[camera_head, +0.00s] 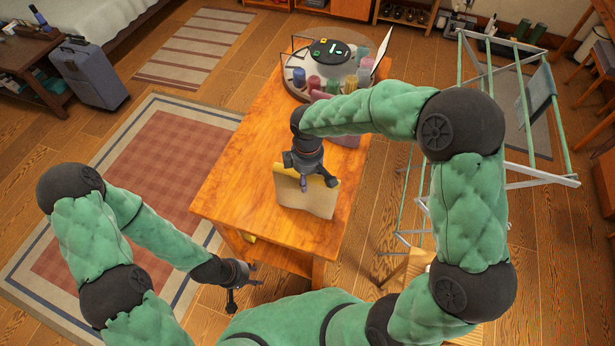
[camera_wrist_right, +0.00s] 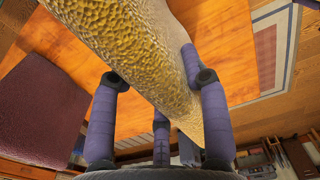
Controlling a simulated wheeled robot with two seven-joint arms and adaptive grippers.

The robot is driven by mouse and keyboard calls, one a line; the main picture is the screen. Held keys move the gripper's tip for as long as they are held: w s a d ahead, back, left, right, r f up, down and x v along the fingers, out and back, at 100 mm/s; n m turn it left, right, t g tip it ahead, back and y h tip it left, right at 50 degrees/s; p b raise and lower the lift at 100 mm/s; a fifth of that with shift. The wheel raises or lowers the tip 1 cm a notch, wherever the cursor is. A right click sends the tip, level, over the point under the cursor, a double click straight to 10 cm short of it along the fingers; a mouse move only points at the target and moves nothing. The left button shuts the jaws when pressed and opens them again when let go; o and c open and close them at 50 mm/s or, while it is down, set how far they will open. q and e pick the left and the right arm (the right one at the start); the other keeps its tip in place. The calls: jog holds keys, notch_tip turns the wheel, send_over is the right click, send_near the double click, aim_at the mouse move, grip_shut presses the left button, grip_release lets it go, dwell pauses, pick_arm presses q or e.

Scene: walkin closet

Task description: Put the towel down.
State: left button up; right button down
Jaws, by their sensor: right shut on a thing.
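The towel (camera_head: 306,197) is yellow and tan, a flat piece under my right gripper over the wooden table (camera_head: 262,130). My right gripper (camera_head: 308,176) is shut on the towel's edge. In the right wrist view the yellow, rough-textured towel (camera_wrist_right: 130,45) runs between the fingers (camera_wrist_right: 155,110). I cannot tell whether its lower part touches the table top. My left gripper (camera_head: 245,287) is empty and open, low beside the table's near left corner.
A round tray (camera_head: 293,86) with several coloured cups and a dark disc stands at the table's far end. A dark red item (camera_wrist_right: 40,108) lies beside the towel in the wrist view. A drying rack (camera_head: 520,110) stands right of the table. The table's left part is clear.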

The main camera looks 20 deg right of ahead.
jog(key=shift+f, duration=0.15)
jog(key=c, duration=0.6)
grip_release()
jog(key=shift+c, duration=0.2)
notch_tip(320, 180, up, 12)
jog(key=shift+r+p, duration=0.2)
jog(key=shift+p, duration=1)
